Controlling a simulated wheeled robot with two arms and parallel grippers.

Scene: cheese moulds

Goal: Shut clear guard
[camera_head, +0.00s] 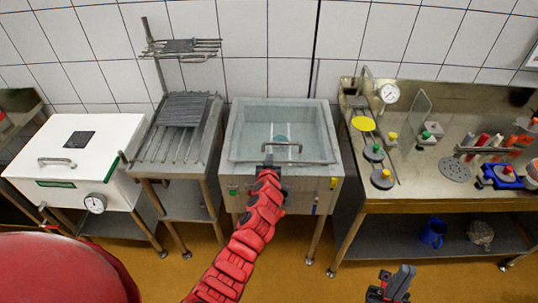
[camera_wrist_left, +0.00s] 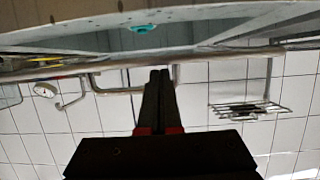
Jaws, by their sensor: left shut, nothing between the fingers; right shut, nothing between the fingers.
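The clear guard (camera_head: 255,133) lies over the steel basin (camera_head: 234,170) in the middle, with a grey bar handle (camera_head: 283,147) along its front edge. I cannot tell whether the guard touches the rim all round. My left gripper (camera_head: 268,170) is at the basin's front, just below and left of the handle, and appears apart from it. In the left wrist view its fingers (camera_wrist_left: 158,85) are shut and empty, below the basin edge in that upside-down picture. My right gripper (camera_head: 392,284) is shut and empty at the bottom right, over the floor.
A white chest (camera_head: 100,140) and a slatted rack stand (camera_head: 160,145) are on the left. A steel bench (camera_head: 440,198) with a gauge (camera_head: 389,93), weights and tools stands close on the right. A teal object (camera_wrist_left: 143,28) shows within the basin. Floor in front is clear.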

